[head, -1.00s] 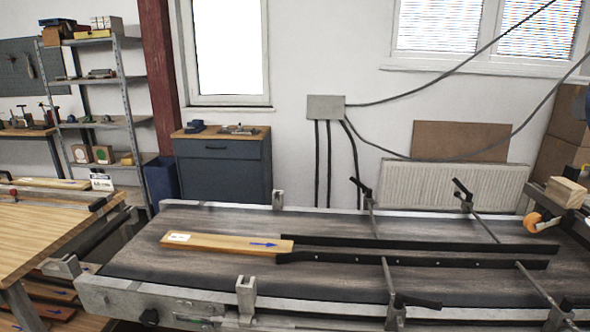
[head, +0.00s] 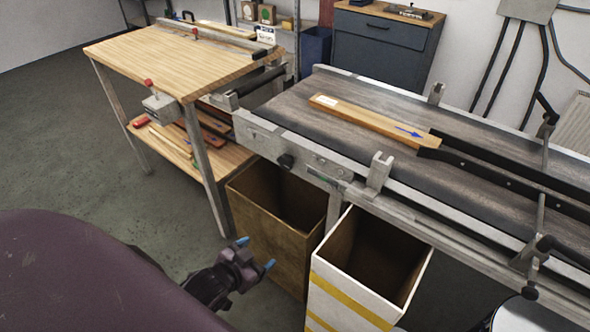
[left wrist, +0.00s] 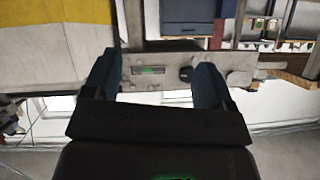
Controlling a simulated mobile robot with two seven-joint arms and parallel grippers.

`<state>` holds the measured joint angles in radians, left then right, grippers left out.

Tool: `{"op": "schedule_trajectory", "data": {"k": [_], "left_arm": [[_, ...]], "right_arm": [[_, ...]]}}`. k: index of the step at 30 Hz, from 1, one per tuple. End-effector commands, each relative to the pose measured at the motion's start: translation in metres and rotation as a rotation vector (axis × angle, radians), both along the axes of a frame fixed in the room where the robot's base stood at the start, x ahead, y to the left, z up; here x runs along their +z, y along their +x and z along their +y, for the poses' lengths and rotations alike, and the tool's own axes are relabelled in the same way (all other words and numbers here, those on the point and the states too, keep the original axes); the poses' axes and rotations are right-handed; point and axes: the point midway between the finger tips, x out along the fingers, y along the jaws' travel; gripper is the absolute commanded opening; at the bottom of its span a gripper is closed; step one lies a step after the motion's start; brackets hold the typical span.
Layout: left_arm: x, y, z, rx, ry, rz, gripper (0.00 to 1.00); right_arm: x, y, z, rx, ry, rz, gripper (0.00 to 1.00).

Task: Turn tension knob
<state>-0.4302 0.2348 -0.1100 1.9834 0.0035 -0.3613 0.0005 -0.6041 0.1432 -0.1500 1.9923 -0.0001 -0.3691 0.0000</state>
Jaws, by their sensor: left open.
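The black tension knob (head: 285,160) sits on the grey side rail of the conveyor (head: 258,137), near its left end. My left gripper (head: 255,253) is open and empty, low in front of the brown bin and well below the knob. In the left wrist view the knob (left wrist: 186,74) shows between the open fingers (left wrist: 154,82), closer to the right-hand one, on a panel with a small green display (left wrist: 148,70). The fingers look apart from the knob. The panel (head: 325,170) is to the right of the knob in the head view. My right gripper is out of view.
A brown open bin (head: 262,237) and a white bin with yellow stripes (head: 340,296) stand below the conveyor. A wooden workbench (head: 150,60) is at the left. A wooden board (head: 365,121) with a blue arrow lies on the belt. Open floor lies at the left.

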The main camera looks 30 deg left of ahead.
Motion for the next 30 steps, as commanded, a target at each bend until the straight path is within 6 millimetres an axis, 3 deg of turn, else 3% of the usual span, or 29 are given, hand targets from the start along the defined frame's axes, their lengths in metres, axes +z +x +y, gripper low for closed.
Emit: {"op": "schedule_trajectory", "data": {"k": [1, 3, 10, 13, 18, 23, 30], "left_arm": [[-0.007, 0.021, 0.014, -0.017, 0.032, -0.031, 0.78], [0.001, 0.047, 0.03, -0.029, 0.051, -0.094, 0.78], [0.044, 0.117, 0.075, -0.053, 0.035, -0.327, 0.78], [0.065, 0.124, 0.086, -0.053, -0.015, -0.408, 0.78], [0.079, 0.124, 0.085, -0.055, -0.107, -0.479, 0.78], [0.08, 0.129, 0.083, -0.053, -0.135, -0.489, 0.78], [0.078, 0.159, 0.081, -0.054, -0.134, -0.487, 0.78]], "right_arm": [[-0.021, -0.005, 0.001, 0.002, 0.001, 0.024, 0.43], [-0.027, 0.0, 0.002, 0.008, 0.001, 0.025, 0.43], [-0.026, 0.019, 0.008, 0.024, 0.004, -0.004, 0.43], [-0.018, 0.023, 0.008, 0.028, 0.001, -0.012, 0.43], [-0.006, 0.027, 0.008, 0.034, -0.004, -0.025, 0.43], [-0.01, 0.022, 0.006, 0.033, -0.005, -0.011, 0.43], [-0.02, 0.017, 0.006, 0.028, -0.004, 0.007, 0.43]]}}
